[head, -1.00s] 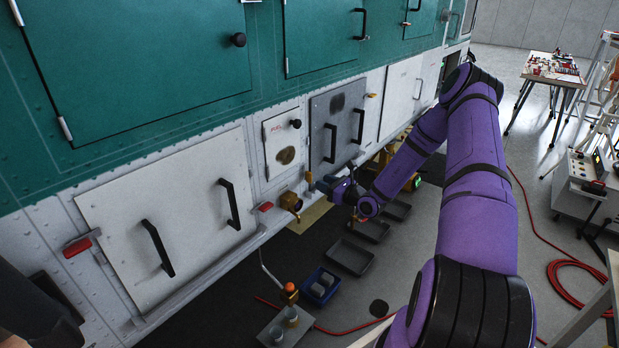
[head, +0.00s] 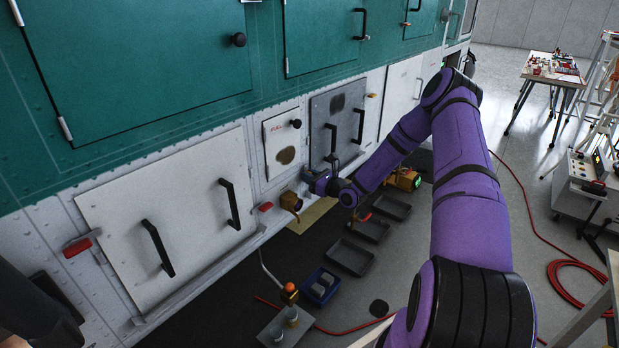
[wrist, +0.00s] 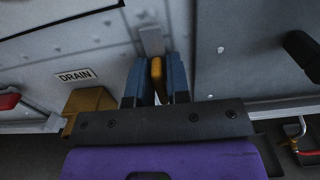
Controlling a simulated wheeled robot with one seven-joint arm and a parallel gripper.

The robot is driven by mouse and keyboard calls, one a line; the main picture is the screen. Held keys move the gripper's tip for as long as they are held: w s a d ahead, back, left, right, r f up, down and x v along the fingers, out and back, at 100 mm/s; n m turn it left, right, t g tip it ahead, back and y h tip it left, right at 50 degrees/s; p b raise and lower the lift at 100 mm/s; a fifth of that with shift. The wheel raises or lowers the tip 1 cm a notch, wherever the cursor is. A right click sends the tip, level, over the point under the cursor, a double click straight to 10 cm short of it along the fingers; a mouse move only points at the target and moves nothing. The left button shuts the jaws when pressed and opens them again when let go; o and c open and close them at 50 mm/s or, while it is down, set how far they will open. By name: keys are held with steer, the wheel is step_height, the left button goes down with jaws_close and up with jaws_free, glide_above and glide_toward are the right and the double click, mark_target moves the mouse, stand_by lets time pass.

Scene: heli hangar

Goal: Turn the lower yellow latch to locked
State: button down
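The lower yellow latch (wrist: 157,75) shows in the wrist view as a short yellow bar between the two blue fingers of my gripper (wrist: 158,78). The fingers lie close along both its sides and look shut on it, with no clear gap. A small grey tab stands just beyond the latch. In the head view my gripper (head: 318,180) is at the lower left corner of the grey panel (head: 337,125) and hides the latch. Another yellow latch (head: 371,95) sits at that panel's upper right edge.
A brass-coloured drain fitting (head: 290,201) is just left of my gripper, under the DRAIN label (wrist: 75,76). Trays (head: 350,257) and a blue bin (head: 320,285) lie on the floor below.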

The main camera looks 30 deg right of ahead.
steer(key=shift+m, duration=0.4)
steer(key=m, duration=0.3)
steer(key=shift+d+f+m, duration=0.1)
steer(key=shift+m, duration=0.3)
steer(key=m, duration=0.4)
steer(key=shift+d+m, duration=0.1)
steer(key=shift+m, duration=0.2)
steer(key=m, duration=0.8)
steer(key=shift+f+m, duration=0.25)
steer(key=shift+m, duration=0.05)
steer(key=c, duration=1.2)
jaws_free()
